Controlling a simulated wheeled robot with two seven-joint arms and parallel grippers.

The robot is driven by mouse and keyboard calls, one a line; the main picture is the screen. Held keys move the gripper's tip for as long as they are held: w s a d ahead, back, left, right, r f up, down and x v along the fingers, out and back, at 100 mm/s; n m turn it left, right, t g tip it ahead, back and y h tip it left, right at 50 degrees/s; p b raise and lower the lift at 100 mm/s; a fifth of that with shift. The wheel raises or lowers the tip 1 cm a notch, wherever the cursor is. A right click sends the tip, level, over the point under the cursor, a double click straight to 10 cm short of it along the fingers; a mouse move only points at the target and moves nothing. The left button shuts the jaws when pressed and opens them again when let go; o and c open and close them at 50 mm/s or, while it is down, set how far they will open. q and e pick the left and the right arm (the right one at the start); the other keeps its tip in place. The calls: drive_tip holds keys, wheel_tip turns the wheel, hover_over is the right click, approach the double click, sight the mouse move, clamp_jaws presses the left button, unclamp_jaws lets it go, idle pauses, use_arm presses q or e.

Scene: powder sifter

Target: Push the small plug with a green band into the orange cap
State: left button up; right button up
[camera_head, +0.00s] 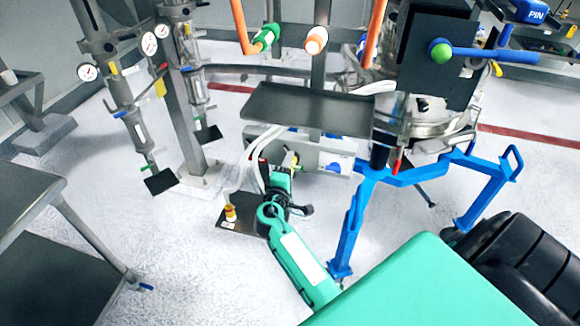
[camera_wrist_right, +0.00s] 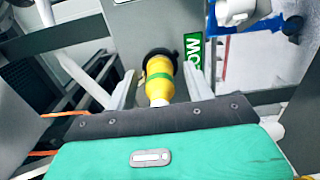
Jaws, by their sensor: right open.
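In the right wrist view, a yellow plug with a green band (camera_wrist_right: 159,77) stands between the fingers of my right gripper (camera_wrist_right: 161,88), its far end at a dark round collar. The fingers are open on both sides of it, with a gap visible at the sides. In the head view my right gripper (camera_head: 285,168) reaches below the dark tray, and the plug there is mostly hidden. An orange round cap with a pale collar (camera_head: 316,40) is on the upright at the top. My left gripper is out of view.
A dark tray (camera_head: 310,108) lies above my right gripper. A blue stand (camera_head: 350,215) is to its right. A small yellow-orange fitting (camera_head: 230,212) stands on a dark plate at the left. A green label (camera_wrist_right: 194,52) is beside the plug. Open floor lies at left.

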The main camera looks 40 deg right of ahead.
idle(0.7)
clamp_jaws()
drive_tip(key=shift+a, duration=0.1)
drive_tip(key=shift+s+a+f, duration=0.1)
drive_tip(key=shift+s+a, duration=0.05)
drive_tip(key=shift+s+a+b, duration=0.3)
drive_tip(key=shift+b+v, duration=0.35)
drive_tip(key=shift+v, duration=1.9)
drive_tip(key=shift+s, duration=0.1)
